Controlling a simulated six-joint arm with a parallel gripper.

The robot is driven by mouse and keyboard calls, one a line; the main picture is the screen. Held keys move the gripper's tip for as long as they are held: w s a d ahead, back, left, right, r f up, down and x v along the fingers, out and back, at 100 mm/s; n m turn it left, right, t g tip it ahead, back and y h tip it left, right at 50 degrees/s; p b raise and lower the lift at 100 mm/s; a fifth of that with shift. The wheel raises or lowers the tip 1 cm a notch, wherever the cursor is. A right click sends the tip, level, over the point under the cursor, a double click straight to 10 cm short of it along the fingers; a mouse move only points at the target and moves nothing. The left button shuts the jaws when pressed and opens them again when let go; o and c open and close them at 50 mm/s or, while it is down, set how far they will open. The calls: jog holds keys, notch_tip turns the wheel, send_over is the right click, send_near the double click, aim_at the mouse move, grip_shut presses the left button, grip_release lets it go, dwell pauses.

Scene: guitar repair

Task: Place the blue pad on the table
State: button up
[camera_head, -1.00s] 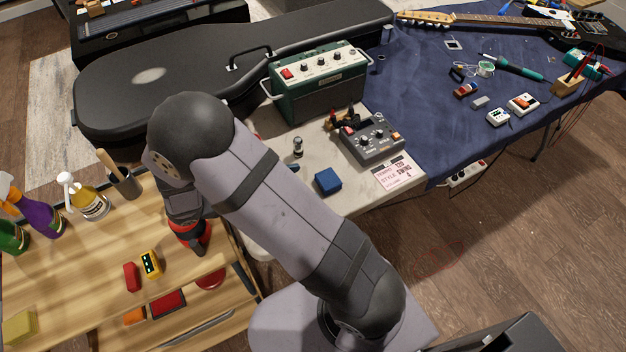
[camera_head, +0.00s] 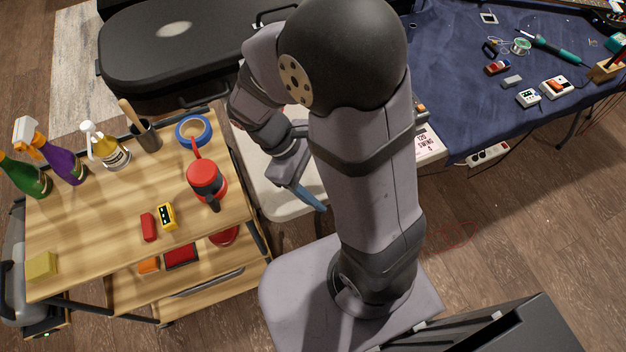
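The blue pad cannot be made out for certain. My arm hides the middle of the pale table (camera_head: 262,188), where a dark blue block lay earlier. My gripper (camera_head: 303,188) is left of my upright arm link, over the front part of the pale table, pointing down and to the right. A thin blue strip shows at its tip. I cannot tell whether this is a finger or the edge of something held. The gap between the fingers is not visible.
A wooden cart (camera_head: 105,220) stands left, with spray bottles, a cup (camera_head: 145,135), blue tape (camera_head: 193,130), a red pot-like item (camera_head: 206,180) and a yellow sponge (camera_head: 42,265). A black guitar case (camera_head: 175,60) lies behind. A blue-cloth table (camera_head: 450,80) with tools is right.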

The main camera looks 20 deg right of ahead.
jog(key=m+y, duration=0.2)
jog(key=shift+s+a+r+m+t, duration=0.15)
jog(key=shift+s+a+m+t, duration=0.15)
jog(key=shift+s+a, duration=0.1)
jog(key=shift+a+r+m+t+y, duration=0.1)
jog(key=shift+a+m+t+y, duration=0.3)
jog(key=shift+m+y, duration=0.4)
jog(key=m, duration=0.1)
jog(key=m+t+y, duration=0.1)
jog(key=w+a+r+m+t, duration=0.1)
jog(key=m, duration=0.1)
jog(key=shift+y, duration=0.3)
notch_tip(320, 180, up, 12)
jog(key=p, duration=1.1)
jog(key=shift+f+p, duration=0.15)
jog(key=shift+p, duration=0.25)
